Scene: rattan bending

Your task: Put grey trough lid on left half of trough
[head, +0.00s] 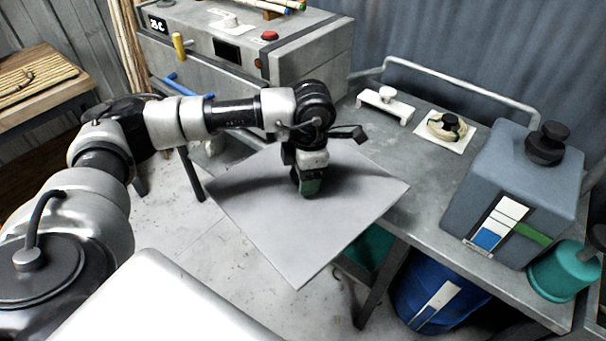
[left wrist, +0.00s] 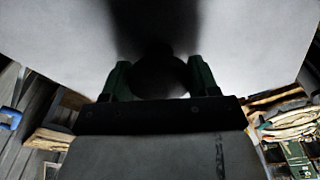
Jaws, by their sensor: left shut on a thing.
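The grey trough lid (head: 300,250) is a large flat square plate, held out in front of me in the head view. My left gripper (head: 309,188) points down at the middle of the lid. In the left wrist view, the gripper's green fingers (left wrist: 160,82) are shut around a dark round knob on the lid. The lid (left wrist: 265,45) fills the upper part of that view. My right gripper is not in view.
A metal bench (head: 405,145) stands at the right, with a blue-grey box (head: 515,190), a white handled block (head: 385,103) and a teal cup (head: 562,270) on it. A grey machine (head: 245,50) stands behind. A blue barrel (head: 440,300) is below the bench.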

